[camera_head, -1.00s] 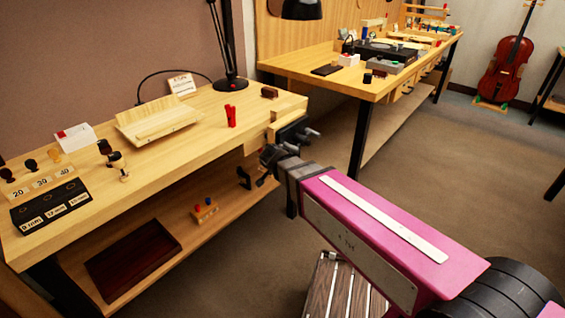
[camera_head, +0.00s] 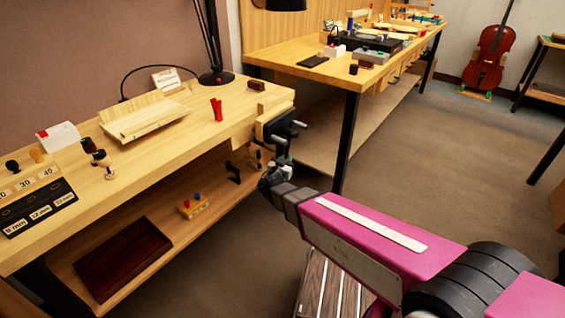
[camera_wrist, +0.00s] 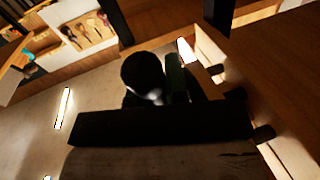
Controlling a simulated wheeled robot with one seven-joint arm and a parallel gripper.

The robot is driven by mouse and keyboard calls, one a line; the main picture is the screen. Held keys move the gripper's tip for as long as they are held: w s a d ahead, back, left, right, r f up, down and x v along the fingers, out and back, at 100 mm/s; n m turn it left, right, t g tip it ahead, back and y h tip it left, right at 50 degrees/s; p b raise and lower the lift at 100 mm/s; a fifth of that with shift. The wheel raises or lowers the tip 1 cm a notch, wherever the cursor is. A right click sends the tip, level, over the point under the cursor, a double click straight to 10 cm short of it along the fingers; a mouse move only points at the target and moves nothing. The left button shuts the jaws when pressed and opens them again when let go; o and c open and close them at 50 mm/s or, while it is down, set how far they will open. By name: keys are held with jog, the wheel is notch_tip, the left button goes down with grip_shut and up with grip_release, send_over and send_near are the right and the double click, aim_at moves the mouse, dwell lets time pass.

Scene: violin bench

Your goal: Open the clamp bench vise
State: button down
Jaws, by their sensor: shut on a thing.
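The bench vise (camera_head: 281,124) is a dark metal clamp with wooden jaw parts, fixed at the right end of the near bench (camera_head: 217,130). Its metal rods stick out to the right and downward. My gripper (camera_head: 277,174) is just below the vise, shut on what looks like the lower end of the vise handle (camera_head: 283,158). The exact grip is small and partly hidden by my wrist. In the wrist view a dark bar and a wooden block (camera_wrist: 165,162), likely vise jaw parts, fill the lower middle, with a round black part (camera_wrist: 143,74) above; the fingertips are not clear there.
A red clip (camera_head: 217,110), a wooden cradle (camera_head: 145,116) and a black lamp (camera_head: 216,76) stand on the near bench. A dark red tray (camera_head: 123,259) lies on its lower shelf. A second bench (camera_head: 300,63) stands behind; open floor lies right of my arm.

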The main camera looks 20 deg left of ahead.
jog(key=shift+w+d+n+t, duration=0.15)
jog(key=shift+w+n+t, duration=0.05)
jog(key=shift+w+t, duration=0.4)
jog(key=shift+w+d+n+t, duration=0.1)
jog(key=shift+w+n+t, duration=0.1)
jog(key=shift+w+t, duration=0.4)
jog(key=shift+w, duration=0.1)
jog(key=c, duration=1.4)
grip_release()
jog(key=v, duration=1.1)
jog(key=shift+d+r, duration=0.1)
